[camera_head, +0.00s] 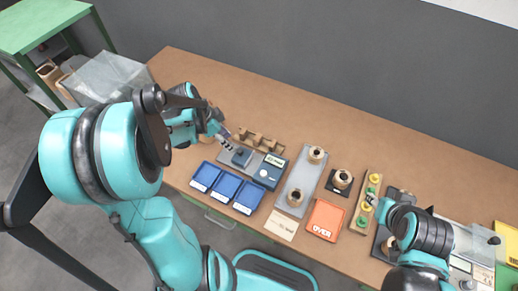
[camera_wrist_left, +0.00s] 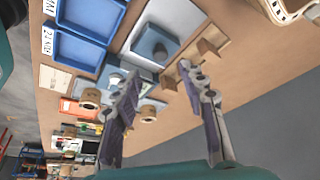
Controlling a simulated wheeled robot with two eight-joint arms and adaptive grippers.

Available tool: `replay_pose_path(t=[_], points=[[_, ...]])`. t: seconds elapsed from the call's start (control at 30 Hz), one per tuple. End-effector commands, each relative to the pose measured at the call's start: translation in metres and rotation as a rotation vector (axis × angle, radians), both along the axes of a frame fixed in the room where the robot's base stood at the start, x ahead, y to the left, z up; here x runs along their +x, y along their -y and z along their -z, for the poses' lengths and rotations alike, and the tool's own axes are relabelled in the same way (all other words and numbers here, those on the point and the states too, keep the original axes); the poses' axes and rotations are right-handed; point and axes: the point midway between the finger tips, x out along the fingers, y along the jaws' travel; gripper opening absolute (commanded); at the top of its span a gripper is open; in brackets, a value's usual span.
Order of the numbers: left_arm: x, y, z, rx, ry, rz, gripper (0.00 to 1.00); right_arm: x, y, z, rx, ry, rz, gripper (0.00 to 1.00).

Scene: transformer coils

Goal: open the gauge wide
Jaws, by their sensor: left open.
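The gauge appears to be the grey plate with a blue block (camera_head: 241,157) and a blue panel with a small display (camera_head: 270,171) at the middle of the bench. In the left wrist view, the blue block (camera_wrist_left: 156,44) lies beyond the fingers; how far its jaws stand apart cannot be told. My left gripper (camera_head: 227,139) is close to the block's far left side. In the left wrist view, my left gripper (camera_wrist_left: 161,72) is open, with nothing between its fingers. My right gripper (camera_head: 371,201) is beside the yellow and green pieces; its finger gap is too small to read.
A wooden rack (camera_head: 258,143) stands behind the gauge. Several blue trays (camera_head: 226,186) lie in front. Tan spools (camera_head: 317,154) stand on a grey plate to the right, with an orange tray (camera_head: 325,220) in front. The back of the bench is clear.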

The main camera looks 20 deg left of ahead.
Motion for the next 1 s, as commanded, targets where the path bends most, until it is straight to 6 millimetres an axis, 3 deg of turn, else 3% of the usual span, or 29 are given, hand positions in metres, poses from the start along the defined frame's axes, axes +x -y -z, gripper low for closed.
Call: replay_pose_path(t=[0.17, 0.5, 0.93, 1.0], points=[[0.004, 0.000, 0.015, -0.005, 0.005, 0.025, 0.42, 0.000, 0.000, 0.005, 0.000, 0.000, 0.000, 0.40], [0.017, 0.016, 0.065, -0.003, 0.004, 0.023, 0.42, 0.000, 0.000, 0.026, 0.000, 0.000, 0.000, 0.40], [0.020, 0.020, 0.075, -0.003, 0.004, 0.021, 0.42, 0.000, 0.000, 0.029, 0.000, 0.000, 0.000, 0.40], [0.020, 0.020, 0.075, -0.003, 0.004, 0.021, 0.26, 0.000, 0.000, 0.029, 0.000, 0.000, 0.000, 0.40]])
